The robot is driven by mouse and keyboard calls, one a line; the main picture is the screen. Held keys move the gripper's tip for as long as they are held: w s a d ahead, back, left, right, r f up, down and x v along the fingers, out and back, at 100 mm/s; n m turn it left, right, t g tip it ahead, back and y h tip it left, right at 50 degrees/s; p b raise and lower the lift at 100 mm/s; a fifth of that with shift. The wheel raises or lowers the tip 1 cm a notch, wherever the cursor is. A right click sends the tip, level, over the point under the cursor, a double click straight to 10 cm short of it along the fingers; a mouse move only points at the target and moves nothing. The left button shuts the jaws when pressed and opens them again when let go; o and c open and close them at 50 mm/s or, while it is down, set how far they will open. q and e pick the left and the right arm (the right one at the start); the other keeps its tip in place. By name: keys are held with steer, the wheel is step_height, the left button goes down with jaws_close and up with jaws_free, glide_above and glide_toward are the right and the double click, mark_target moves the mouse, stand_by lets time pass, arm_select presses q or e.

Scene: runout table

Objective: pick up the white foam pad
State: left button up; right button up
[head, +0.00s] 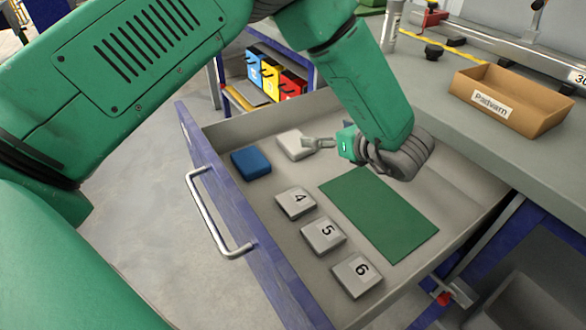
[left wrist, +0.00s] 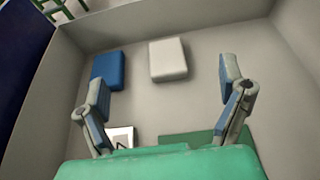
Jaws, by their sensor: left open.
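The white foam pad (head: 294,144) lies flat in the open drawer, next to a blue pad (head: 250,163). My left gripper (head: 317,143) reaches into the drawer from above, beside the white pad's right side in the head view. In the left wrist view the white foam pad (left wrist: 168,60) lies ahead of and between the two spread fingers (left wrist: 163,88). The fingers are open with nothing between them, and I see no contact with the pad. The blue pad (left wrist: 108,70) lies just beyond the left finger. My right gripper does not show.
A cardboard box (head: 511,98) stands on the worktop at right.

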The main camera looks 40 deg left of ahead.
arm_select(q)
steer(key=b, duration=0.5)
glide_toward(299, 143)
steer(key=v, duration=0.3)
steer(key=shift+s+d+f, duration=0.1)
steer(key=shift+d+f, duration=0.1)
steer(key=shift+d, duration=0.25)
steer(key=shift+a+f, duration=0.15)
steer(key=shift+a, duration=0.15)
steer(key=b+x, duration=0.1)
steer(key=x, duration=0.7)
steer(key=shift+a+b, duration=0.2)
steer(key=shift+b, duration=0.15)
steer(key=shift+w+a+f, duration=0.1)
steer(key=shift+w+a, duration=0.1)
steer(key=shift+a, duration=0.05)
steer(key=b+x, duration=0.2)
steer(key=x, duration=0.2)
steer(key=shift+a+f, duration=0.15)
steer(key=shift+a, duration=0.15)
steer(key=shift+w+a, duration=0.1)
steer(key=shift+a, duration=0.1)
steer(key=shift+d, duration=0.15)
steer(key=c, duration=0.8)
steer(key=shift+d, duration=0.15)
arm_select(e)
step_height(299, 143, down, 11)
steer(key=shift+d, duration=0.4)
